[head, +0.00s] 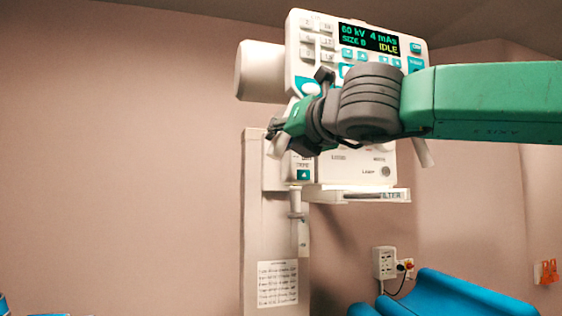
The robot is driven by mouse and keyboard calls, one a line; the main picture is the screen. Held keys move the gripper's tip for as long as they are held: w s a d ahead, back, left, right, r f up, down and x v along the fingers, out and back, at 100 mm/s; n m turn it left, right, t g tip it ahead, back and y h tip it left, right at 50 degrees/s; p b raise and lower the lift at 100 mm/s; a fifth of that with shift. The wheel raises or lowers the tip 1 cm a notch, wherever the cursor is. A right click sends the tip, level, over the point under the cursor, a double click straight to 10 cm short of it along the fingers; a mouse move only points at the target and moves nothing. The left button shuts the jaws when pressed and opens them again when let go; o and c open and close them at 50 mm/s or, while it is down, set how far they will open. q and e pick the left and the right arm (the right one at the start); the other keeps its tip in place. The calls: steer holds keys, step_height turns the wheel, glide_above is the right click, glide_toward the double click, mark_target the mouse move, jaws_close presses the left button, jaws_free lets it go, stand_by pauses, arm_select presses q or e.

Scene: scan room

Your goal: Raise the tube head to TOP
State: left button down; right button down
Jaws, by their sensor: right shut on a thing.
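The tube head (300,52) is a white unit with a control panel, mounted on a pale upright column (256,220). Its display (369,38) reads 60 kV, 4 mAs and IDLE. My right arm comes in from the right across the front of the head. My right gripper (276,132) is at the head's left side, shut on what looks like its pale left handle (276,147); the fingers and wrist partly hide the grip. The right handle (423,153) shows below my arm. No TOP mark is legible. My left gripper is out of view.
A ledge marked FILTER (390,195) juts out under the head. A printed sheet (277,284) is on the column. A wall socket (384,262) with a cable and blue padded furniture (455,296) are at lower right. The wall at left is clear.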

steer(key=shift+r, duration=0.2)
steer(key=c, duration=1.3)
jaws_free()
steer(key=shift+d, duration=0.1)
steer(key=v, duration=1.2)
steer(key=shift+w+d+f, duration=0.15)
steer(key=shift+a, duration=0.25)
